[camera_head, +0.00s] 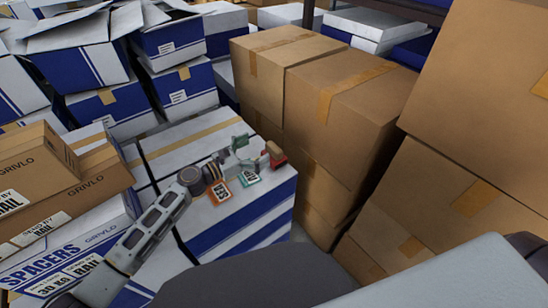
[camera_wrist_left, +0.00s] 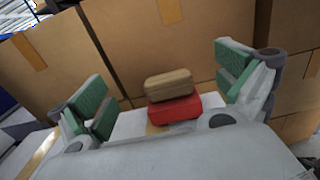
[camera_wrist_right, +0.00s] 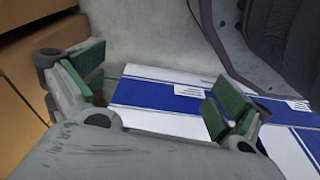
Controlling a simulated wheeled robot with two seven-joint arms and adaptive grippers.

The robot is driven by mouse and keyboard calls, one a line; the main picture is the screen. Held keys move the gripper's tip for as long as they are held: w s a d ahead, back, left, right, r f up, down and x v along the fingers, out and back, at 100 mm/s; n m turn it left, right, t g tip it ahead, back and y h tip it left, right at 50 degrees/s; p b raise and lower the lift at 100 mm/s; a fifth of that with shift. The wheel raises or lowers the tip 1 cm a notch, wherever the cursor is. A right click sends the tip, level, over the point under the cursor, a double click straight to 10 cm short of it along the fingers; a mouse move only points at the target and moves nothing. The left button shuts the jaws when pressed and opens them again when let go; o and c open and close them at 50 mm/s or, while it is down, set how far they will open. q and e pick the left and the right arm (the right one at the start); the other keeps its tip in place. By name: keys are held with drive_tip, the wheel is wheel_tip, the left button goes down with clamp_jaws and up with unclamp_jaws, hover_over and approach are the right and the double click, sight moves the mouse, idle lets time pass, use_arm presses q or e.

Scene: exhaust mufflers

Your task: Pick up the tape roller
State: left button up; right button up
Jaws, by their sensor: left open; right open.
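A red block with a tan top (camera_head: 275,155), which I take for the tape roller, sits near the far edge of a white and blue box (camera_head: 205,130). In the left wrist view the red and tan piece (camera_wrist_left: 172,105) lies between my spread fingers and a little beyond them. My left gripper (camera_head: 248,155) is open and empty, low over the box top and just left of the red piece. I cannot tell whether it touches the box. My right gripper (camera_wrist_right: 155,92) is open and empty above a blue and white surface, and does not show in the head view.
Tall brown cartons (camera_head: 340,110) stand close behind and right. More brown cartons (camera_head: 75,190) are stacked at the left, with open blue and white boxes (camera_head: 85,60) behind.

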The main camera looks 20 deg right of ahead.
sight(270, 153)
use_arm(q)
drive_tip(key=shift+f+b, duration=2.55)
drive_tip(key=shift+b, duration=0.1)
drive_tip(key=shift+b+x, duration=0.4)
drive_tip(key=shift+x, duration=0.85)
use_arm(e)
drive_tip(key=w+a+r+y, duration=0.1)
drive_tip(key=w+a+r, duration=0.1)
drive_tip(key=r, duration=1.1)
drive_tip(key=shift+a+r, duration=0.3)
drive_tip(key=shift+a, duration=0.35)
use_arm(q)
drive_tip(key=shift+d, duration=0.1)
